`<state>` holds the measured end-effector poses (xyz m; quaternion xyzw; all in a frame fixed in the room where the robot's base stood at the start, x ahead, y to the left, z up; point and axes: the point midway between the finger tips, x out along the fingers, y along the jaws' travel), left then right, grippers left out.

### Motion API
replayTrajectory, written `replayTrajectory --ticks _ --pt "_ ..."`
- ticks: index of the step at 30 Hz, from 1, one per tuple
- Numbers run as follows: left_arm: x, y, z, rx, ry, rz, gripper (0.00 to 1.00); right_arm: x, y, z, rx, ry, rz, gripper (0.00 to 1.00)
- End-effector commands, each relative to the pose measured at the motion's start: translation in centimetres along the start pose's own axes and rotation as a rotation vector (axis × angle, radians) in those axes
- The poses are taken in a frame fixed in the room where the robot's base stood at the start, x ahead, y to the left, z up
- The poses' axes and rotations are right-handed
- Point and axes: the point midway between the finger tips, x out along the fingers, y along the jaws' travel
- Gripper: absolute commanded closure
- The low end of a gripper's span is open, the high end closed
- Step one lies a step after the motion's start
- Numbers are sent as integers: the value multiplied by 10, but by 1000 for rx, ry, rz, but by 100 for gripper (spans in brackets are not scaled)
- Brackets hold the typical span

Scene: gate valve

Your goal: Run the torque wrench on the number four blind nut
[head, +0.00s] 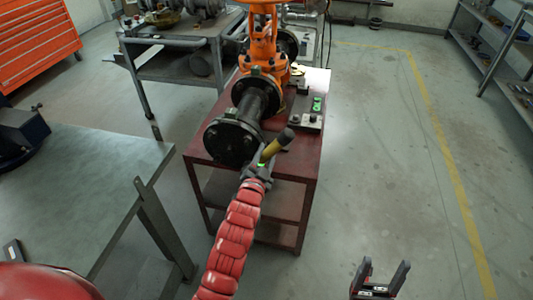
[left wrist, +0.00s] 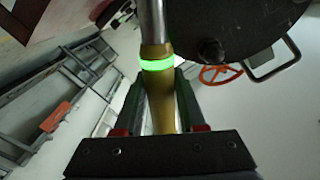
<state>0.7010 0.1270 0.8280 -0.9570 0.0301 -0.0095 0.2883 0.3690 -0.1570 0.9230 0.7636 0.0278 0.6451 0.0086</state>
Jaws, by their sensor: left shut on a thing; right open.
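My left gripper (head: 258,174) is shut on the yellow handle of the torque wrench (head: 272,149), just in front of the red stand. In the left wrist view the wrench (left wrist: 161,100) stands between the fingers, with a glowing green ring and a metal shaft running up out of the picture. The black blind flange (head: 230,143) ends the pipe, left of the wrench; its dark disc (left wrist: 245,25) also shows beside the shaft, with one nut (left wrist: 210,51) near its rim. I cannot read nut numbers or see the wrench's working end on a nut. My right gripper (head: 380,278) is open and empty.
The orange valve (head: 262,50) and its pipe sit on the red stand (head: 290,165), with a small fixture (head: 308,110) on its right. A grey-green table (head: 80,190) stands at left, a grey cart (head: 170,60) behind. The floor at right is clear.

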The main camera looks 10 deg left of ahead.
Motion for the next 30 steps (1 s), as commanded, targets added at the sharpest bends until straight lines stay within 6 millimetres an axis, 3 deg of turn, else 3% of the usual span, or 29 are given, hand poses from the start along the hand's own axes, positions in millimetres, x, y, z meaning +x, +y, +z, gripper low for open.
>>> replayTrajectory --ticks 18,30 --pt "-35 0 -3 -1 6 -3 100 2 0 0 0 0 0 31" --pt "-39 0 0 0 4 -3 100 2 0 0 0 0 0 31"
